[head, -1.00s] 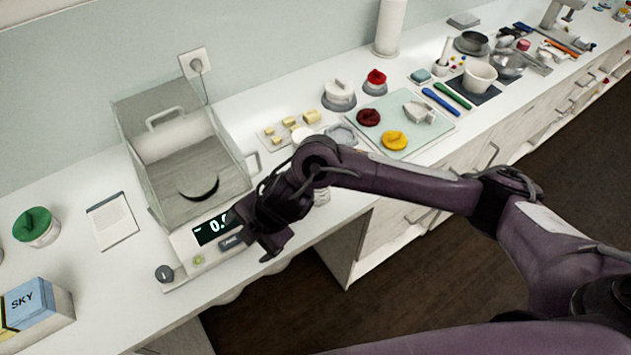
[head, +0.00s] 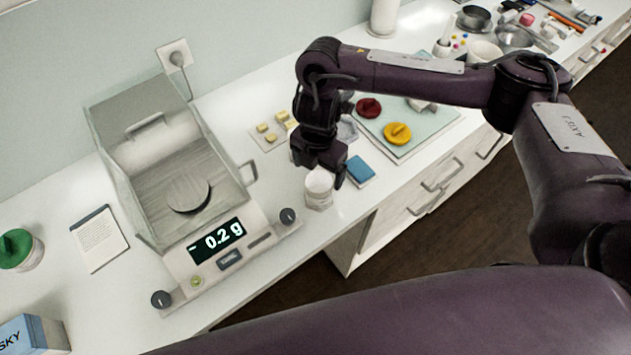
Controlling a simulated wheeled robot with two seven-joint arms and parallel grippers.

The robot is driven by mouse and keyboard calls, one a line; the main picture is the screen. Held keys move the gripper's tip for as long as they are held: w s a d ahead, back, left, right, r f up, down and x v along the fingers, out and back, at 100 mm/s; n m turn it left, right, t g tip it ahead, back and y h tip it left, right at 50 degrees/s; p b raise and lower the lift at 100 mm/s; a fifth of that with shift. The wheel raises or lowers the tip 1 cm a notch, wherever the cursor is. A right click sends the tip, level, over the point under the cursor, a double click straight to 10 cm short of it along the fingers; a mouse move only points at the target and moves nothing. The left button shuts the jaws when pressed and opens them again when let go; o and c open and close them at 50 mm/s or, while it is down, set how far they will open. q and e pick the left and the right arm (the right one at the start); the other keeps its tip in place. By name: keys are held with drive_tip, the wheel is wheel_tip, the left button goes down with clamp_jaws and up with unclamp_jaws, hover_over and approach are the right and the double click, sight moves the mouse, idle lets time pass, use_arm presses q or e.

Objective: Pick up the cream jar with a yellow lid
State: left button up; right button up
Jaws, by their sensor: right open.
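A yellow knobbed lid (head: 397,133) shows on the pale green mat (head: 436,131), beside a dark red one (head: 369,108). I cannot tell whether there is a jar body under it. A small white jar (head: 319,190) with a whitish top stands on the counter near its front edge. My right gripper (head: 324,168) points down, open, just above and behind this jar. I cannot tell whether it touches the jar. My left gripper is not in view.
A scale (head: 179,262) reading 0.2 g, with a clear draft shield, stands left of the gripper. A blue block (head: 360,170) lies just right of it. Small yellowish pieces (head: 271,138) lie behind. A green-lidded jar (head: 18,250) and SKY box (head: 33,335) stand far left.

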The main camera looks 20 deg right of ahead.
sight(320, 189)
drive_tip(key=f, duration=0.1)
drive_tip(key=s+f, duration=0.1)
drive_tip(key=f, duration=0.1)
drive_tip(key=shift+f, duration=0.1)
wheel_tip(320, 189, down, 4)
drive_tip(key=shift+r+p, duration=0.1)
drive_tip(key=shift+p, duration=0.5)
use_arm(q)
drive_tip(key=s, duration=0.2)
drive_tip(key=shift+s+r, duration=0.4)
use_arm(e)
drive_tip(key=c, duration=1.1)
